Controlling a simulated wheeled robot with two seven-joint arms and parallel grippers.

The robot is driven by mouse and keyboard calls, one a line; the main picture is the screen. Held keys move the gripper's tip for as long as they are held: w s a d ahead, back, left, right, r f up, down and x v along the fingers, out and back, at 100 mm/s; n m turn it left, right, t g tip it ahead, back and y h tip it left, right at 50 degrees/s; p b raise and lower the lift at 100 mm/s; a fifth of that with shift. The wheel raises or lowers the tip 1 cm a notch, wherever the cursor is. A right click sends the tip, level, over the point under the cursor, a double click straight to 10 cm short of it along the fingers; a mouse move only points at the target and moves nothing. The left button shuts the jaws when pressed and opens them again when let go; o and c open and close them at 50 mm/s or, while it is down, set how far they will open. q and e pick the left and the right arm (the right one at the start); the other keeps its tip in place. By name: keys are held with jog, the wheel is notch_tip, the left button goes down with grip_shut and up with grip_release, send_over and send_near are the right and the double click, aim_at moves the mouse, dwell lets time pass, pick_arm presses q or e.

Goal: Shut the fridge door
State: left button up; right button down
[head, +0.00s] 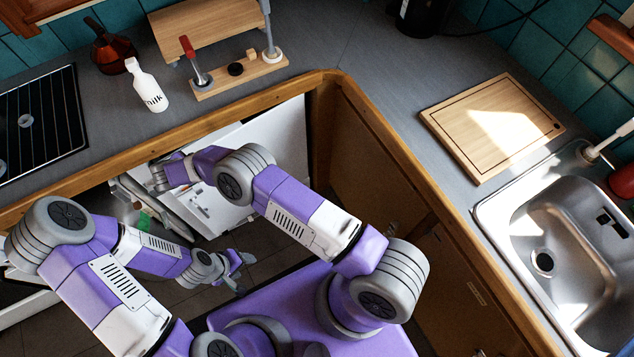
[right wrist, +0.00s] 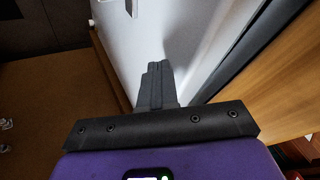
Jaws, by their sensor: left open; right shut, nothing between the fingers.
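The fridge door (head: 281,137) looks like the white panel under the wooden counter edge, standing at an angle to the counter front, so open. Its left part and pale racks (head: 172,212) sit below my right arm. My right gripper (right wrist: 157,72) is shut and empty. In the right wrist view its fingers point along the white panel (right wrist: 205,35), very close to it; I cannot tell if they touch. In the head view those fingers are hidden. My left gripper (head: 241,272) is open and empty, low above the dark floor, apart from the door.
The counter above has a wooden edge (head: 253,103) and carries a milk bottle (head: 147,88) and a hob (head: 40,120). Brown cabinets (head: 385,175) close off the right side, below the sink (head: 545,262). A patch of floor (head: 262,242) is free near my left gripper.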

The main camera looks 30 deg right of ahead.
jog(key=shift+w+a, duration=0.1)
jog(key=shift+w, duration=0.25)
jog(key=shift+r, duration=0.1)
